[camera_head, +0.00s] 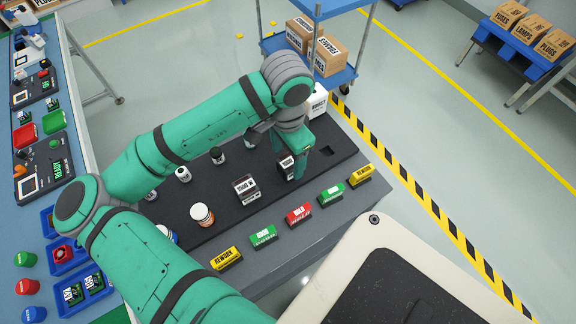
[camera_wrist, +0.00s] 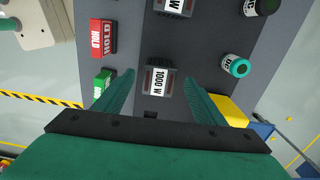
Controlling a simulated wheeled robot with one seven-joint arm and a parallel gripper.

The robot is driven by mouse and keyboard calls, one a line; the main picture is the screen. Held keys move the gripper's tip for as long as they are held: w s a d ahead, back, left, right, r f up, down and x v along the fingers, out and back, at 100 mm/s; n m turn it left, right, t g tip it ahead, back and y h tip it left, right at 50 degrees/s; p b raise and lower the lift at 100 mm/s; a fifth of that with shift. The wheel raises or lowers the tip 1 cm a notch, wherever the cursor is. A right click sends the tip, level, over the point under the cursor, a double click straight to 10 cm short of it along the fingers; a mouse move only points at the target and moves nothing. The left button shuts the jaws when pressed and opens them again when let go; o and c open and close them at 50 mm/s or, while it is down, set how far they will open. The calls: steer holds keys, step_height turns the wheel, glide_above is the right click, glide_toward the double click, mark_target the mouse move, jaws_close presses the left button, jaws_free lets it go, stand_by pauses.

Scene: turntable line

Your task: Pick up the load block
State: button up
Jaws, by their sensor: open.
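A dark load block labelled 1000 W (camera_wrist: 158,80) sits on the black board, between and apart from my gripper's open fingers in the wrist view. In the head view this block (camera_head: 286,165) is at the right part of the board, partly covered by a green finger. A second similar block (camera_head: 245,189) stands to its left; it also shows at the top edge of the wrist view (camera_wrist: 174,6). My gripper (camera_head: 296,172) points down over the first block, open and empty. The exact height of the fingertips is hard to tell.
Red HOLD (camera_head: 299,214), green (camera_head: 331,195) and yellow REWORK (camera_head: 360,175) blocks line the front ledge. A white jar (camera_head: 202,215) and small cans stand on the board (camera_head: 222,235). A teal-topped can (camera_wrist: 236,66) is right of the fingers. A blue cart (camera_head: 345,75) stands behind.

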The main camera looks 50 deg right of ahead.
steer(key=shift+w+f, duration=0.15)
steer(key=shift+f, duration=0.35)
steer(key=f, duration=0.5)
steer(key=shift+s+d, duration=0.35)
steer(key=shift+w+a, duration=0.1)
steer(key=c, duration=1.6)
steer(key=shift+o, duration=0.2)
steer(key=shift+r, duration=0.1)
